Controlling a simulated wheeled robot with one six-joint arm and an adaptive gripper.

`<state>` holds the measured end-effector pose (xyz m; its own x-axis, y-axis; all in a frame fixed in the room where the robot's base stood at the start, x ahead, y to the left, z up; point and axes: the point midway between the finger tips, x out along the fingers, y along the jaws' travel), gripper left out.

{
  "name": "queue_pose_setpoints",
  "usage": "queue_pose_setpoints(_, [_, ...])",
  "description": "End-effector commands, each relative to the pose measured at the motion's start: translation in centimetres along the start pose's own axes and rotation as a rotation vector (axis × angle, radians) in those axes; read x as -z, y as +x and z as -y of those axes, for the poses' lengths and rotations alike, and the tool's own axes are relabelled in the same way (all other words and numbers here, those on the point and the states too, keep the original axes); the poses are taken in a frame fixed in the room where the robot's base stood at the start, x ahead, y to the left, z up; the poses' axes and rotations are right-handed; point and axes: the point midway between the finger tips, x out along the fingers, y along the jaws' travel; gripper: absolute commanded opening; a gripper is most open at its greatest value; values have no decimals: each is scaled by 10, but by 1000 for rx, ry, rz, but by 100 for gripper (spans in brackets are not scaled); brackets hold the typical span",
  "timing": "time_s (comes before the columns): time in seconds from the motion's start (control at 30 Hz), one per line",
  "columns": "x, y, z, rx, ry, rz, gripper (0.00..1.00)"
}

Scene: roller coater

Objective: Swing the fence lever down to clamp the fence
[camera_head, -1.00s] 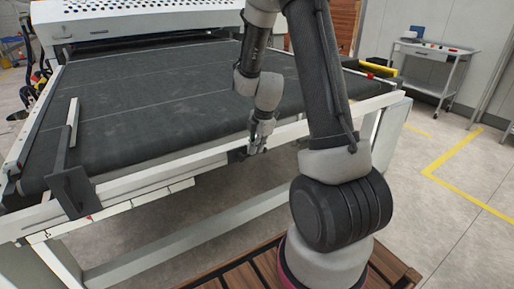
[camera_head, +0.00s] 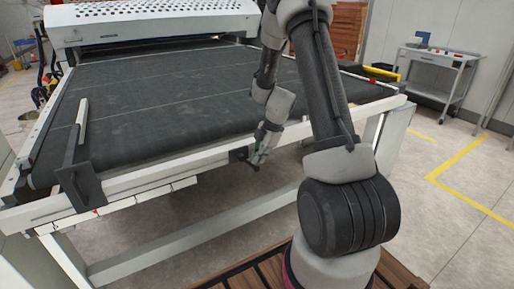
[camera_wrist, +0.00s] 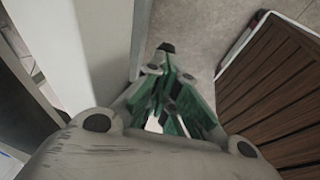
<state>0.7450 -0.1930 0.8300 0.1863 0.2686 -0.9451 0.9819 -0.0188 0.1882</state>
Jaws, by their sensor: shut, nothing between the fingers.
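The fence (camera_head: 82,122) is an upright pale bar above the left part of the dark belt, joined to a black bracket (camera_head: 82,185) at the front rail. A small dark fitting (camera_head: 239,154) sits on the front rail farther right. I cannot tell whether it is the fence lever. My gripper (camera_head: 256,166) is just right of this fitting, in front of the rail, pointing down; contact is unclear. In the wrist view my gripper (camera_wrist: 166,50) shows green linkages and closed fingers with nothing held. No lever can be made out clearly there.
The machine's white front rail (camera_head: 160,171) runs beside my gripper, with a lower white beam (camera_head: 210,222) beneath. A brown slatted platform (camera_head: 235,277) lies under my base. A grey cart (camera_head: 437,72) stands far right, with open floor before it.

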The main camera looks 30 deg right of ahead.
Motion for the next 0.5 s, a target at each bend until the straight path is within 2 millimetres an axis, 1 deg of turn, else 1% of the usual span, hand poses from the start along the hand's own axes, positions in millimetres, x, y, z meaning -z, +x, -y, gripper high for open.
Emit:
queue_pose_setpoints(0.27, [2, 18, 4, 2, 0, 0, 0])
queue_pose_setpoints(0.5, [7, 32, 7, 2, -1, 0, 0])
